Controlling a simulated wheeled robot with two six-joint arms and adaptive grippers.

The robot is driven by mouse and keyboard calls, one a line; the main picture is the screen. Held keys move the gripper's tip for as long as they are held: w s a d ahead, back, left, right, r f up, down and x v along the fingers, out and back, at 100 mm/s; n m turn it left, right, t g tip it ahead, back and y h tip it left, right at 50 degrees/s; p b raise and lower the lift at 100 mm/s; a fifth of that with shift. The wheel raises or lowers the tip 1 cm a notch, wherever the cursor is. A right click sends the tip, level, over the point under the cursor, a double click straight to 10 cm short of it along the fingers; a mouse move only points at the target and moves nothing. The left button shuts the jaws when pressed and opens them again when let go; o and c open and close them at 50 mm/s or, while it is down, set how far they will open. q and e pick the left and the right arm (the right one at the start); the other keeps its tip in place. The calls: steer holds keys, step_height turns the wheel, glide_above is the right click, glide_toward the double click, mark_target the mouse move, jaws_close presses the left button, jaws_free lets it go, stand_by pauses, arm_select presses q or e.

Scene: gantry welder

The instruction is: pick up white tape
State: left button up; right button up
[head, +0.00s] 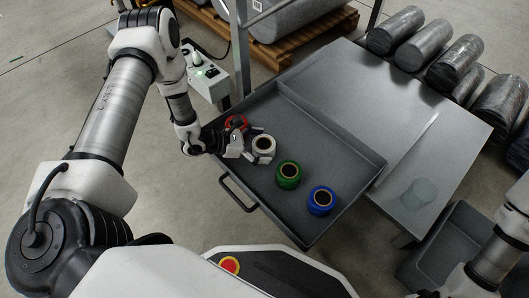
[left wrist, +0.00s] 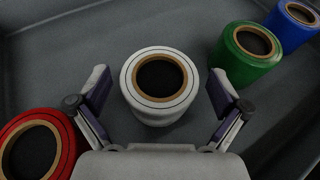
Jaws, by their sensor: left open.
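The white tape (head: 263,144) is a roll lying flat in the grey tray (head: 345,147), between the red and green rolls. In the left wrist view the white tape (left wrist: 160,82) sits between the spread fingers of my left gripper (left wrist: 160,105). The fingers stand on either side of it, with a gap visible on both sides. In the head view my left gripper (head: 251,145) is at the white tape, reaching in from the left. My right gripper is out of the picture; only part of my right arm shows at the right edge.
The red tape (head: 236,122) is close to my left gripper, partly hidden in the head view. The green tape (head: 288,174) and blue tape (head: 321,200) lie to the right. The tray has raised walls and a front handle (head: 238,194). A metal table (head: 400,120) adjoins it.

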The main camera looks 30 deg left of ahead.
arm_select(q)
steer(key=shift+r, duration=0.1)
steer(key=c, duration=1.3)
